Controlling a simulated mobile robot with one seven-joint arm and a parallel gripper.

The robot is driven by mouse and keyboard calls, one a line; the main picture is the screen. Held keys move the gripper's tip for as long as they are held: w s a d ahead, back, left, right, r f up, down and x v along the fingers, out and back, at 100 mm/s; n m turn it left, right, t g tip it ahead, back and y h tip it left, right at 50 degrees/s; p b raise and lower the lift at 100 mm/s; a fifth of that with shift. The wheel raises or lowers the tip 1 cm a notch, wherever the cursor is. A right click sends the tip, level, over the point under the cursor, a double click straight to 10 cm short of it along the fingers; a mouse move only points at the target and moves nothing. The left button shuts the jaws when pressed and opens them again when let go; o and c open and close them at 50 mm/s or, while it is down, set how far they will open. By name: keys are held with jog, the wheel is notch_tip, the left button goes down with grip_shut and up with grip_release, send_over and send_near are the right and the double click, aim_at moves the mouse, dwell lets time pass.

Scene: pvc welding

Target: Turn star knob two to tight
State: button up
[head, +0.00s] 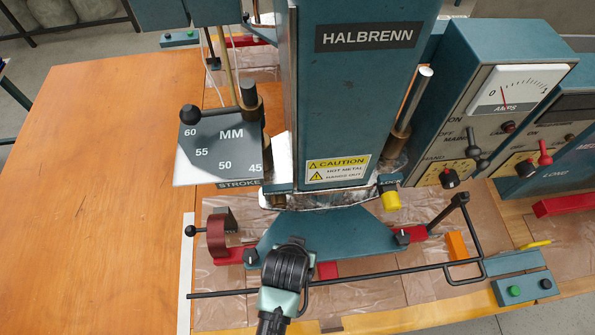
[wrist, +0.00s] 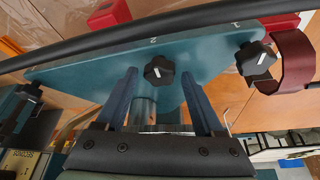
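Star knob two (wrist: 158,70) is black with a white pointer line. It sits on the teal plate (wrist: 100,72) by the painted "2". My gripper (wrist: 158,74) is open, with one finger on each side of this knob in the wrist view. I see a gap between the knob and each finger; I cannot tell how deep the fingers reach around it. In the head view my arm's end covers knob two. A similar black knob (wrist: 256,58) sits by the "1", and another (wrist: 30,92) at the plate's other end.
A long black bar (head: 380,273) runs in front of the plate, close to my wrist. A maroon curved bracket (head: 217,236) stands at the plate's left end. The Halbrenn machine column (head: 350,110) rises behind. An orange block (head: 456,245) lies right. The wooden table (head: 90,180) is clear at left.

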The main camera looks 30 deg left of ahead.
dwell(0.3)
jog(key=b+v, duration=0.1)
jog(key=v, duration=1.2)
dwell(0.3)
